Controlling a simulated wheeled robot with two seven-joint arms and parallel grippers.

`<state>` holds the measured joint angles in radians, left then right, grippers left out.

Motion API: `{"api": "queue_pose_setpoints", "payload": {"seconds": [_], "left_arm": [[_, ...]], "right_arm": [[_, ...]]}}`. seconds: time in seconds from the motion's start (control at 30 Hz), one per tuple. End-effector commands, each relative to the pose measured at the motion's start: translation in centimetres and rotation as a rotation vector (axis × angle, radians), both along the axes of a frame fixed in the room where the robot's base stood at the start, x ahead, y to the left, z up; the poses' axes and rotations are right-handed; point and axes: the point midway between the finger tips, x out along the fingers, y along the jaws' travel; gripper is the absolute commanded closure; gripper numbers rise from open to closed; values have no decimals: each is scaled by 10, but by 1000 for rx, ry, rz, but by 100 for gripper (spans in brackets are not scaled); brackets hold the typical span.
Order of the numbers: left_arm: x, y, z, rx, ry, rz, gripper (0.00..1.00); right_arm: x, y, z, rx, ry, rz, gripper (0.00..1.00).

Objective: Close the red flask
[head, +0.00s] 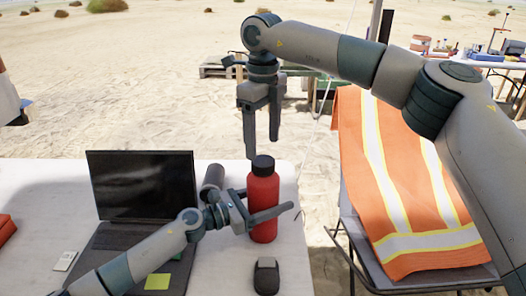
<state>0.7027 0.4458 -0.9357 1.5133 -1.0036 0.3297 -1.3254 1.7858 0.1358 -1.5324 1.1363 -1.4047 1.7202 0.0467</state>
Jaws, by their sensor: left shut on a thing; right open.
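The red flask (263,187) stands upright on the white table near its right edge. A black cap (262,164) sits on its top; I cannot tell whether it is tight. My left gripper (268,212) is shut on the flask's body from the left. One finger crosses the front of the flask, and the other is hidden behind it. My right gripper (262,144) is open and empty, with its fingers pointing down just above the cap. Its left fingertip is close to the cap's upper left side; I cannot tell if they touch.
A laptop (142,185) stands open on the white table (212,280) to the left. A black mouse (266,277) lies in front of the flask. A yellow note (157,282) is on the laptop. An orange vest (400,190) hangs over a chair at the right.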

Motion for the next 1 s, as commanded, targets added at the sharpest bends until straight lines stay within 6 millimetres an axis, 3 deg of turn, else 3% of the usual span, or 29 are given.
{"api": "queue_pose_setpoints", "payload": {"seconds": [0.2, 0.4, 0.8, 0.83, 0.9, 1.0], "left_arm": [[0, 0, 0, 0, 0, -1, 95], [0, 0, 0, 0, 0, -1, 95], [0, 0, 0, 0, 1, -1, 95], [0, 0, 0, 0, 1, -1, 25], [0, 0, 0, 0, 1, -1, 11], [0, 0, 0, 0, 0, 0, 11]], "right_arm": [[0, 0, 40, 1, -3, -1, 33], [0, 0, 61, 0, 0, -2, 33], [0, 0, 66, 0, 0, -1, 33], [0, 0, 66, 0, 0, -1, 33], [0, 0, 66, 0, 0, -1, 33], [0, 0, 66, 0, 0, -1, 33]]}}
